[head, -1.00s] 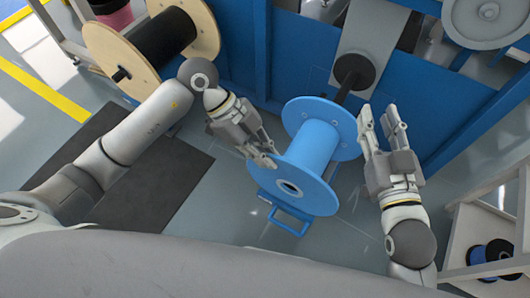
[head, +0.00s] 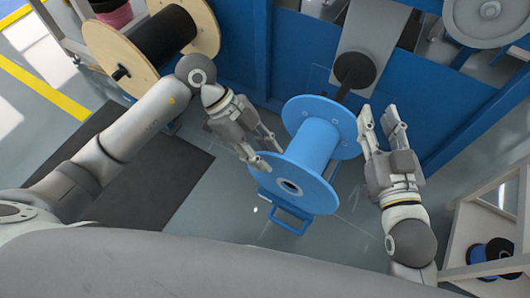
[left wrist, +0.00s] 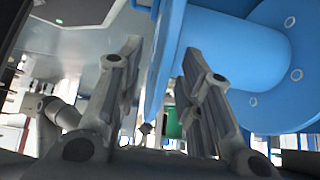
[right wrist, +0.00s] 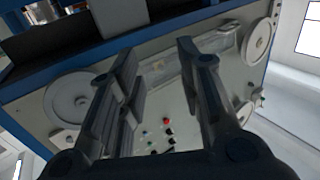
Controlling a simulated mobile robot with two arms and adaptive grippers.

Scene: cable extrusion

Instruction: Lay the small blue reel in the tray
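A large blue reel (head: 311,150) stands tilted in the middle of the head view, with a flange at each end. A smaller blue reel (head: 497,249) sits on the shelf at the lower right. No tray can be clearly made out. My left gripper (head: 267,157) is open, with its fingertips at the left edge of the large reel's near flange. In the left wrist view the blue flange (left wrist: 165,60) shows between the spread fingers; I cannot tell whether they touch it. My right gripper (head: 385,117) is open and empty, right of the large reel.
A blue frame with a handle (head: 284,211) lies under the large reel. A wooden-flanged reel with black winding (head: 168,38) stands at upper left. The blue machine (head: 300,40) closes off the back. A grey shelf (head: 462,225) stands at right. A dark mat (head: 150,185) covers floor at left.

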